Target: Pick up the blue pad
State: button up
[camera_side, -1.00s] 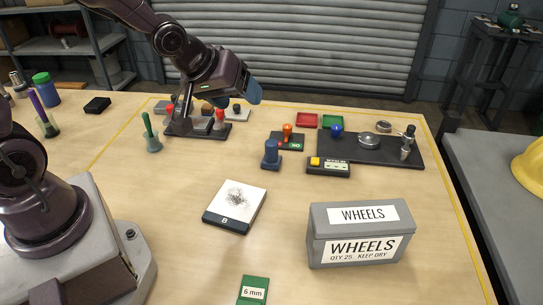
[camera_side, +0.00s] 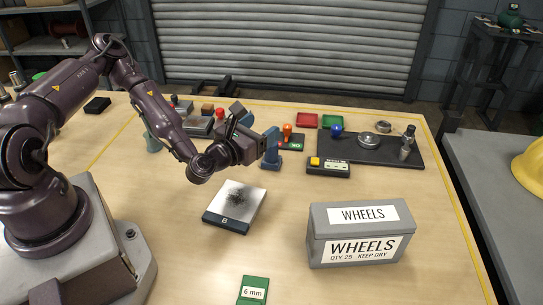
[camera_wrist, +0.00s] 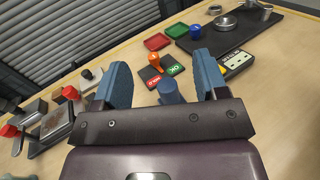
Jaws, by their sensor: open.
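My gripper (camera_side: 257,129) is open and empty, with blue-faced fingers, just left of and above this block. One finger partly covers the block in the side view. In the wrist view the blue post (camera_wrist: 168,91) shows between the two spread fingers of my gripper (camera_wrist: 160,60). I cannot tell whether the fingers reach down around it.
Behind it stands a red-green block with an orange knob (camera_side: 287,130). A yellow-buttoned box (camera_side: 328,166) and a dark tray (camera_side: 385,154) lie right. A white-topped block marked B (camera_side: 235,207) and a grey WHEELS box (camera_side: 358,235) stand in front.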

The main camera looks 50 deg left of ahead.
aim_at(272, 154)
jog(key=shift+n+y, duration=0.5)
jog(key=shift+n, duration=0.1)
jog(key=f, duration=0.8)
jog(key=shift+s+a+f, duration=0.1)
jog(key=shift+a, duration=0.15)
jog(key=shift+x, duration=3.8)
jog(key=c, duration=1)
